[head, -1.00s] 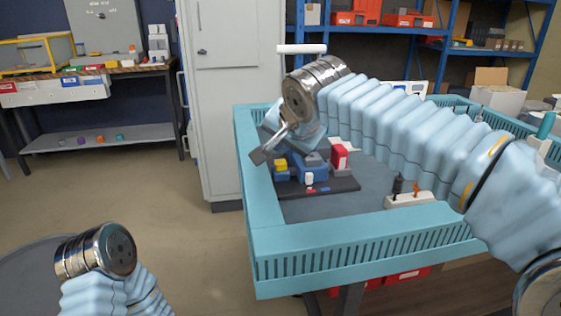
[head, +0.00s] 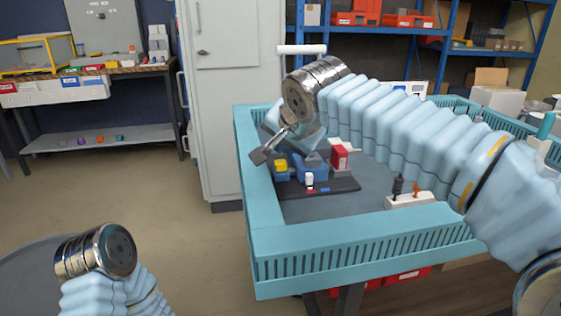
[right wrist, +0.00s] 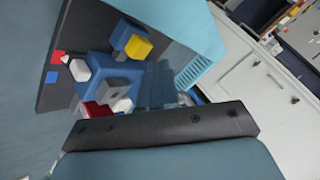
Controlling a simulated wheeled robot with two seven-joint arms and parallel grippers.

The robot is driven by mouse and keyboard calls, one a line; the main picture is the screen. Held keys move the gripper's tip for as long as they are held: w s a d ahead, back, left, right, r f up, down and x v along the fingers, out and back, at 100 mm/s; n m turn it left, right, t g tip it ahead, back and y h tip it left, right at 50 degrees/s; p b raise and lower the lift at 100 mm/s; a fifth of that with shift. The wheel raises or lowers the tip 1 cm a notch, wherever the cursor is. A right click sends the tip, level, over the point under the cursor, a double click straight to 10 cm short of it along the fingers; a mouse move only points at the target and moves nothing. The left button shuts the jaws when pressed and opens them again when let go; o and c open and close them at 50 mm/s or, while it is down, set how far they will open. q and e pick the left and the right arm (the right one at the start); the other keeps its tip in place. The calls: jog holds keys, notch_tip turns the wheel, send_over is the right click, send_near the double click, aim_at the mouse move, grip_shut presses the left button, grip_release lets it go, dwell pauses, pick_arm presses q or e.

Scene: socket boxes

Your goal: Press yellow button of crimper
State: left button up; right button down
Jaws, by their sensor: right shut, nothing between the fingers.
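The crimper (head: 314,172) is a blue device on a dark base plate, on the blue-rimmed table. Its yellow button (head: 281,165) is a small yellow block on its left side; it also shows in the right wrist view (right wrist: 138,47). My right gripper (head: 260,156) is shut and empty, beside and a little above the yellow button, with a gap seeming to remain between them. In the right wrist view its dark finger (right wrist: 165,127) spans the lower part and hides part of the crimper. Of my left arm only the wrist area shows at lower left; its gripper is out of view.
A red and white block (head: 340,157) stands at the crimper's right. A white holder (head: 410,200) with a black and an orange peg sits further right. The table's slatted blue rim (head: 370,250) borders the front. A grey cabinet (head: 225,110) stands behind.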

aim_at(283, 163)
jog(key=shift+f, duration=0.1)
dwell(0.4)
jog(key=shift+f+b, duration=0.35)
jog(key=shift+b, duration=0.1)
jog(key=shift+f+b, duration=0.55)
dwell(0.6)
jog(key=shift+r, duration=0.1)
jog(key=shift+r+p, duration=0.8)
jog(key=shift+r, duration=0.05)
notch_tip(283, 163, up, 4)
jog(key=p, duration=0.2)
jog(key=shift+f+p, duration=0.25)
jog(key=shift+p, duration=0.15)
jog(key=shift+r+p, duration=0.5)
jog(key=shift+r, duration=0.35)
